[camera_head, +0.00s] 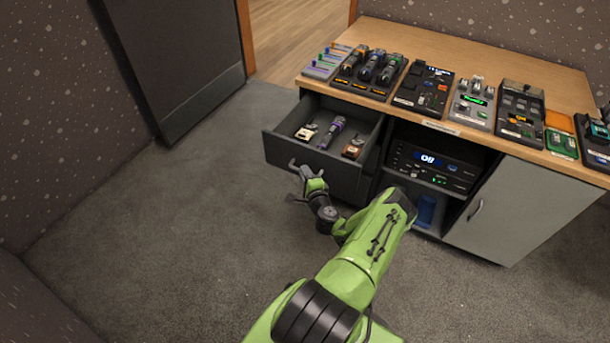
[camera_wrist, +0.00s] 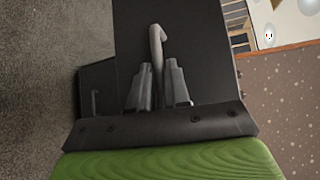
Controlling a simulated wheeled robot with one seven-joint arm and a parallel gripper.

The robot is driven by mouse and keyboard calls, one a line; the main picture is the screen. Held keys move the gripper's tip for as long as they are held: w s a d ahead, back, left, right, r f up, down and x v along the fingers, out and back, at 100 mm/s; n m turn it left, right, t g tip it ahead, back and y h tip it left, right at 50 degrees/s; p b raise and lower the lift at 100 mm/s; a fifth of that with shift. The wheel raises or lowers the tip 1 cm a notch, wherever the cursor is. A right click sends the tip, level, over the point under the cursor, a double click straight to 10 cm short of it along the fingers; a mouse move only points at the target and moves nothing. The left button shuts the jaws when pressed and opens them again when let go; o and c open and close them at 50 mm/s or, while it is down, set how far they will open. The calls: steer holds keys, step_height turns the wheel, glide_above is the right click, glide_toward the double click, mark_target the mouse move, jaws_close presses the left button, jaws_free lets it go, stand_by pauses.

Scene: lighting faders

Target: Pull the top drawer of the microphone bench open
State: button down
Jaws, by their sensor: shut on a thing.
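The microphone bench (camera_head: 456,134) has a wooden top and dark body. Its top drawer (camera_head: 317,161) stands out from the bench on the left. Inside lie a dark microphone (camera_head: 331,132) and small brown and silver items (camera_head: 353,149). My gripper (camera_head: 308,174) is at the drawer front, at its handle. In the wrist view the grey handle (camera_wrist: 157,45) runs between the fingers of my gripper (camera_wrist: 160,75), which is shut on it. The drawer front (camera_wrist: 195,40) fills the middle of that view. The exact finger contact is hard to make out.
Several microphones and control boxes (camera_head: 372,69) line the bench top. A lit rack unit (camera_head: 432,167) and a blue object (camera_head: 426,211) sit in the open bay. Carpet (camera_head: 150,220) left of the drawer is clear.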

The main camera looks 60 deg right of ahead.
steer(key=shift+a, duration=0.25)
steer(key=c, duration=1.2)
jaws_free()
